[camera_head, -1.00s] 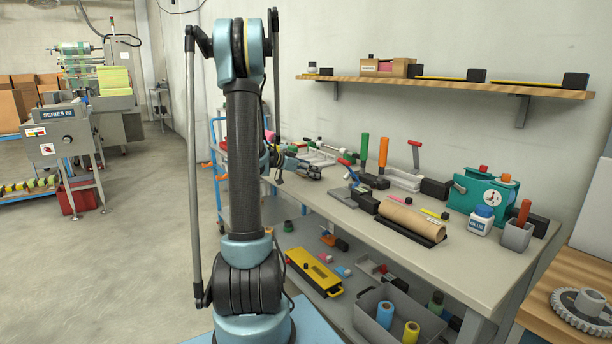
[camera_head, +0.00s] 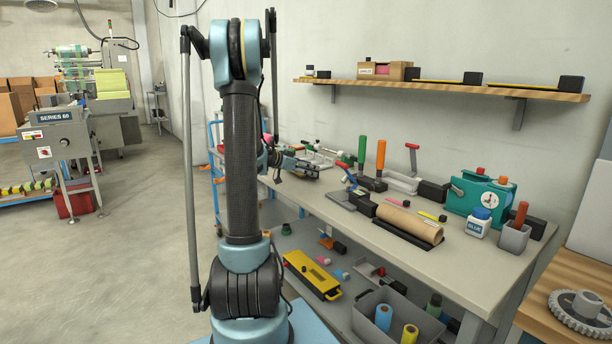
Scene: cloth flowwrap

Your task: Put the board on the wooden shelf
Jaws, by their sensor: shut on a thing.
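The wooden shelf (camera_head: 345,83) runs along the wall at upper right. A cardboard box, small dark blocks and thin flat black-and-yellow pieces lie on it. My gripper (camera_head: 314,170) shows small and dark beyond my upright arm, low over the left far part of the workbench, well below and left of the shelf. Its fingers are hard to make out among the tools there. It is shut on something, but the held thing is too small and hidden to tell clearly. I cannot pick out the board with certainty.
The grey workbench (camera_head: 475,255) holds a brown roll (camera_head: 408,222), a teal device (camera_head: 478,194), a blue-capped bottle (camera_head: 479,224) and several handled tools. A yellow case (camera_head: 312,273) and a grey bin lie on the lower shelf. A wooden table with a gear stands at right.

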